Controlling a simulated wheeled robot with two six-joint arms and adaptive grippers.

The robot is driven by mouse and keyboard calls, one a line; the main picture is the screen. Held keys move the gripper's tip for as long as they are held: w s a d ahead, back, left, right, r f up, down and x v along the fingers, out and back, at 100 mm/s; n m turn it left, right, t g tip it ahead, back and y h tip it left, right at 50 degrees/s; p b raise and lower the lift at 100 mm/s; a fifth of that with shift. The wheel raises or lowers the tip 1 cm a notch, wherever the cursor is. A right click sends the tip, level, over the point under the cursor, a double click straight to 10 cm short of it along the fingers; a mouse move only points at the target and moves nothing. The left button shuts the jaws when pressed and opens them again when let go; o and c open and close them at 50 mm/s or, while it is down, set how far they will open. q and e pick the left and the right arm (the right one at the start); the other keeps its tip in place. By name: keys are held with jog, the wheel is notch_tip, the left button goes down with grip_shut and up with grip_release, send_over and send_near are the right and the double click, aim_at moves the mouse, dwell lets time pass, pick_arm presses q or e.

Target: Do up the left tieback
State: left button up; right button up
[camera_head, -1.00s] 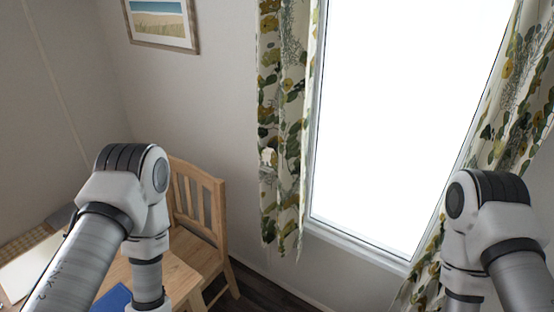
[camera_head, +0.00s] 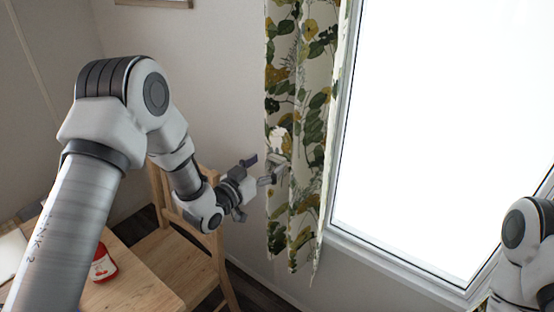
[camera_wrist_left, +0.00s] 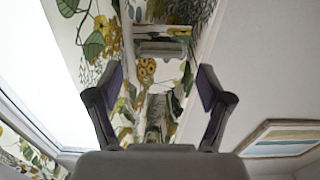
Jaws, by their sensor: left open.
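The left curtain (camera_head: 308,110), pale with green and yellow leaves, hangs fairly straight beside the window. A pale piece (camera_head: 279,142) shows near its left edge, perhaps the left tieback; I cannot tell its exact shape. My left gripper (camera_head: 262,171) is open at the curtain's left edge, just below that piece. In the left wrist view my open fingers (camera_wrist_left: 161,85) stand either side of the curtain cloth, with nothing clearly gripped. A grey bar (camera_wrist_left: 163,48) and a pale band lie across the cloth beyond the fingertips. My right gripper is out of view.
A wooden chair (camera_head: 185,262) and table (camera_head: 128,292) stand below my left arm. A red jar (camera_head: 103,264) is on the table. The window frame (camera_head: 400,268) is to the right of the curtain. A framed picture (camera_wrist_left: 283,139) hangs on the wall.

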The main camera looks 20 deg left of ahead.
aim_at(274, 159)
pick_arm(q)
jog(key=p+x, duration=0.1)
jog(key=x, duration=0.3)
jog(key=shift+w+f, duration=0.15)
jog(key=shift+w, duration=0.2)
grip_shut()
jog(key=shift+w+d, duration=0.1)
